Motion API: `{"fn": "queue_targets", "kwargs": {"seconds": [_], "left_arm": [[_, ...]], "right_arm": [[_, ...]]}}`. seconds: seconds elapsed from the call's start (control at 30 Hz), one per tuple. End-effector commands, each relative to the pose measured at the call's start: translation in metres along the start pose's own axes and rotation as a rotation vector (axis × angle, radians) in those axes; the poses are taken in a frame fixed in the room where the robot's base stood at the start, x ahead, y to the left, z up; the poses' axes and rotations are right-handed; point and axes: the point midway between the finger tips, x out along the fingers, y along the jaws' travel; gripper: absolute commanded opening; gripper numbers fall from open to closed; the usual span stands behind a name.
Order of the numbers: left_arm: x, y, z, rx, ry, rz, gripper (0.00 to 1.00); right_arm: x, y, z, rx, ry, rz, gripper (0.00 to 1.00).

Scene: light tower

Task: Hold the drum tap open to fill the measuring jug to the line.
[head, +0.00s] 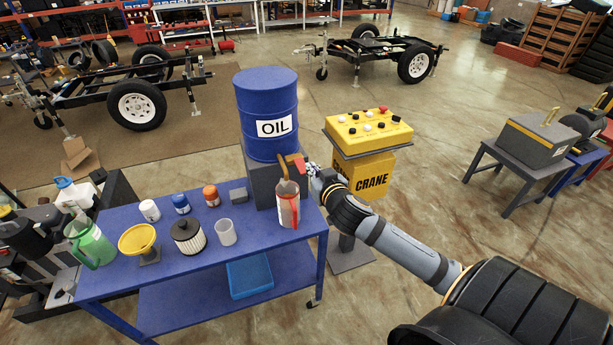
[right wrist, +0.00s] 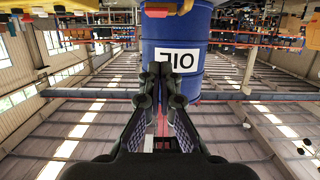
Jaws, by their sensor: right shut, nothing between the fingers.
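The blue oil drum (head: 267,100) lies upright on a dark stand at the right end of the blue bench. Its tap (head: 292,161), with a red and brownish body, sticks out low on the drum's front. The clear measuring jug (head: 286,206) with a red handle stands below the tap; its fill level and line are too small to read. My right gripper (head: 312,171) is just right of the tap, shut and empty. In the right wrist view its fingers (right wrist: 161,76) are together before the upside-down drum label (right wrist: 180,60). Contact with the tap cannot be told. My left gripper is out of view.
The blue bench (head: 190,265) also holds a green jug (head: 90,243), a yellow funnel (head: 138,239), a filter (head: 188,237), a clear cup (head: 226,232) and small bottles. A yellow crane control box (head: 368,131) stands close behind my right arm. Open floor lies to the right.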

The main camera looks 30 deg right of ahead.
Motion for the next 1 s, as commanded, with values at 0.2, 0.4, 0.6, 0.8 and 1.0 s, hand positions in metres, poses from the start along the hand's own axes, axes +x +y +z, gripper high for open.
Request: {"fn": "queue_targets", "kwargs": {"seconds": [0.2, 0.4, 0.6, 0.8, 1.0], "left_arm": [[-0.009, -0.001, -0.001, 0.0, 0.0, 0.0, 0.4], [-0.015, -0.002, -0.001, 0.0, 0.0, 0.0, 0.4], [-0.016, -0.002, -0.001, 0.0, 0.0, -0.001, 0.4], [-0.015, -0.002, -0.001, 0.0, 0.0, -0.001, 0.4], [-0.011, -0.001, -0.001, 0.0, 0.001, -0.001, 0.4]], "right_arm": [[0.047, 0.0, -0.004, 0.008, 0.0, 0.001, 0.0], [0.057, -0.001, 0.026, 0.0, -0.003, -0.001, 0.0], [0.059, -0.001, 0.037, -0.002, 0.0, -0.003, 0.0], [0.06, -0.001, 0.039, -0.002, 0.0, -0.002, 0.0], [0.061, -0.001, 0.04, -0.002, 0.006, -0.002, 0.0]]}}
